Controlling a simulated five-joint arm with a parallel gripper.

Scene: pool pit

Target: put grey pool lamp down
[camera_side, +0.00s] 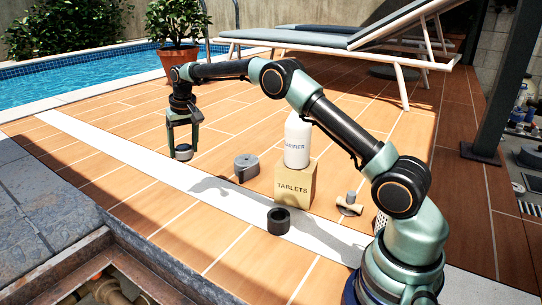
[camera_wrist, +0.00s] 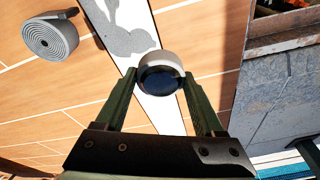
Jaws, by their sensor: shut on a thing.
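The grey pool lamp (camera_side: 183,153) is a short round thing with a pale grey rim and a dark glassy face. My gripper (camera_side: 183,143) points down at the left of the deck and is shut on the lamp. In the wrist view the lamp (camera_wrist: 161,72) sits between the two fingertips, its dark face showing.
A grey rolled strip (camera_side: 246,167) lies right of the lamp. A TABLETS box (camera_side: 296,187) with a white bottle (camera_side: 297,140) on it stands farther right. A black ring (camera_side: 278,220) is in front. An open pit (camera_side: 110,275) is at the front left.

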